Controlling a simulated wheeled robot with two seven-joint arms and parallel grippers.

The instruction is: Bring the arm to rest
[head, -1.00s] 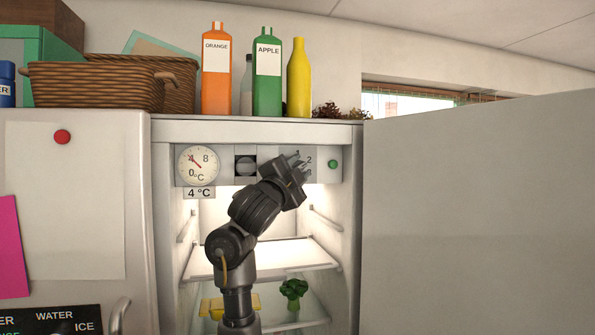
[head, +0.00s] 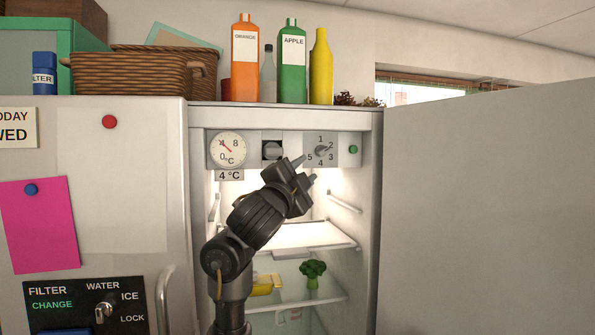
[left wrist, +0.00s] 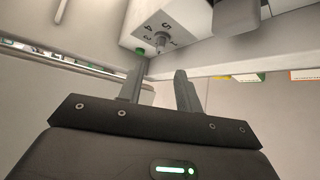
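My left arm rises from the bottom of the head view in front of the open fridge (head: 369,230). My left gripper (head: 307,168) is just below and left of the numbered dial (head: 321,150), apart from it as far as I can tell. In the left wrist view its two fingers (left wrist: 157,80) stand apart with nothing between them. The dial's knob (left wrist: 160,40) shows beyond the fingertips there. The dial is numbered 1 to 5, and its pointer aims up and right, near 2. My right gripper is not in view.
A round gauge (head: 228,149) sits above a "4 °C" label. Glass shelves hold broccoli (head: 313,270) and a yellow item (head: 265,284). The open door (head: 480,210) blocks the right. Bottles (head: 292,65) and a basket (head: 130,75) stand on top. A control panel (head: 88,305) is lower left.

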